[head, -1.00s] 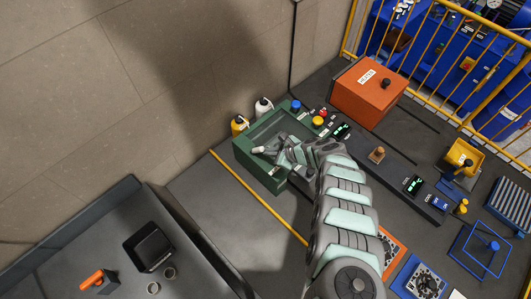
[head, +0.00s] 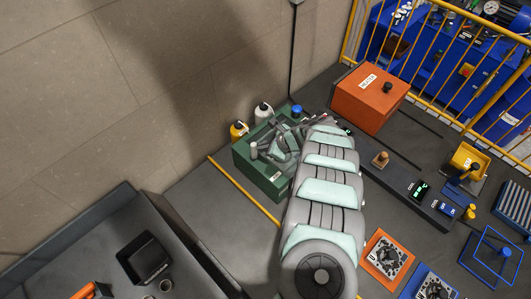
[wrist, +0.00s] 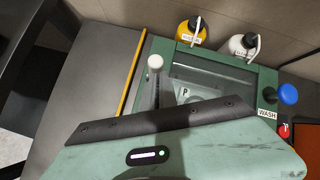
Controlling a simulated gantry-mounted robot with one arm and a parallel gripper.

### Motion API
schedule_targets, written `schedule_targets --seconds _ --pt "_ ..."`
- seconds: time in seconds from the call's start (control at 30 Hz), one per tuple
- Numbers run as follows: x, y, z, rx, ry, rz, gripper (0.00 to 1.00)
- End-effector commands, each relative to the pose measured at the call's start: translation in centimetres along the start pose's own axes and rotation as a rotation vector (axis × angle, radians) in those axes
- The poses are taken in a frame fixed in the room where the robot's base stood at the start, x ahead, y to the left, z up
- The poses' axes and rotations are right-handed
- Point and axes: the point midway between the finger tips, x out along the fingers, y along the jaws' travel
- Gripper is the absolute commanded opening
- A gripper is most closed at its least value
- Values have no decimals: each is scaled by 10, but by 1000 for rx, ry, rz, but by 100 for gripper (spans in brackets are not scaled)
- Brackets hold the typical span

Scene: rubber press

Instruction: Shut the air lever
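A lever with a pale round knob (wrist: 155,62) stands at the left side of the green wash box (wrist: 265,78) in the wrist view; I take it for the air lever. Its grey rod runs down behind the dark bar of my gripper housing. In the head view the pale knob (head: 254,147) stands upright at the left of the green box (head: 246,165). My gripper (head: 277,152) is over the box, just right of the knob. Its fingertips are not clear in either view, so I cannot tell whether they are open or touch the lever.
A yellow bottle (wrist: 193,31) and a white bottle (wrist: 243,44) stand behind the box. A blue knob (wrist: 288,93) is at its right, beside the WASH label. An orange box (head: 368,98) stands further right. A yellow line (head: 240,188) marks the bench at the left.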

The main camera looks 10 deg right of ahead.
Motion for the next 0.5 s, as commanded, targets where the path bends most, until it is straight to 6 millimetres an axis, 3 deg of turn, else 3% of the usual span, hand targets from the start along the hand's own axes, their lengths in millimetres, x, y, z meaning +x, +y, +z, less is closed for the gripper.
schedule_targets --seconds 0.5 --pt "5 -3 14 -7 -8 3 0"
